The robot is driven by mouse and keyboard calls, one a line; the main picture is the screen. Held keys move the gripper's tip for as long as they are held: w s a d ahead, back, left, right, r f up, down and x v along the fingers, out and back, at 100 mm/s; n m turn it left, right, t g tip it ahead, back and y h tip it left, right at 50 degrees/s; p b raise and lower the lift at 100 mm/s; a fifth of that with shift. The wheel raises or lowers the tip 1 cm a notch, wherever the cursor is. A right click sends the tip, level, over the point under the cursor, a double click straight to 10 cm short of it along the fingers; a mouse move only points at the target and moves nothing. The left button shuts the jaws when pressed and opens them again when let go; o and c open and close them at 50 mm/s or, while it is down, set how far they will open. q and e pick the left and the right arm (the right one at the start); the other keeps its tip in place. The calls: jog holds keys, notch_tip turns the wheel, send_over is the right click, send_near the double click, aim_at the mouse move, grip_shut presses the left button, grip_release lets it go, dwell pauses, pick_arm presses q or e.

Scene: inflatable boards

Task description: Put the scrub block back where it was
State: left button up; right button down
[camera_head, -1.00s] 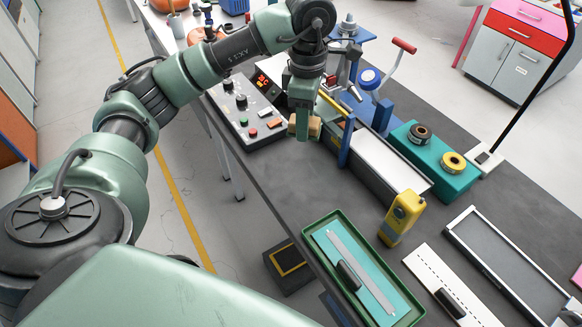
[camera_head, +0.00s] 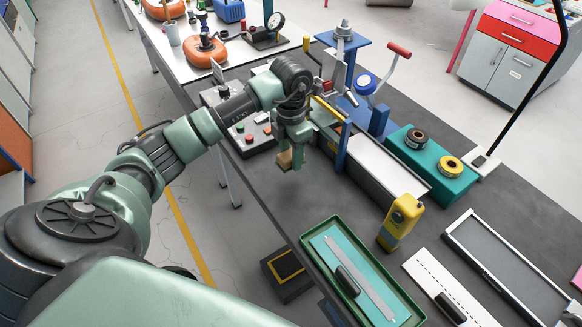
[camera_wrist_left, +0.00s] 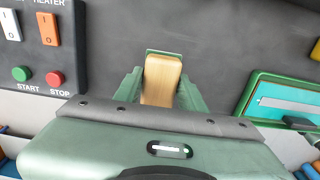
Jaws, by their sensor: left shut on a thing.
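The scrub block (camera_wrist_left: 161,80) is a tan wooden block. It is held between the two green fingers of my left gripper (camera_wrist_left: 162,90) in the left wrist view. In the head view the block (camera_head: 287,160) shows at the tip of my left gripper (camera_head: 291,160), over the dark bench top beside the control box. Its underside is hidden, and I cannot tell how far it is above the bench. My right gripper is not in view.
The control box (camera_head: 247,140) with buttons stands left of the gripper. A blue-posted metal machine (camera_head: 370,155) stands to the right. A green tray (camera_head: 330,236) with a teal sheet and a yellow device (camera_head: 401,222) are nearer. Bare bench (camera_head: 290,205) lies between.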

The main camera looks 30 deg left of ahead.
aim_at(291, 178)
pick_arm(q)
notch_tip(291, 178, down, 6)
jog(key=shift+r+p, duration=0.15)
jog(key=shift+p, duration=0.25)
jog(key=shift+f, duration=0.25)
jog(key=o, duration=1.3)
jog(key=shift+r, duration=0.1)
notch_tip(291, 178, up, 12)
jog(key=b, duration=0.2)
jog(key=shift+b, duration=0.3)
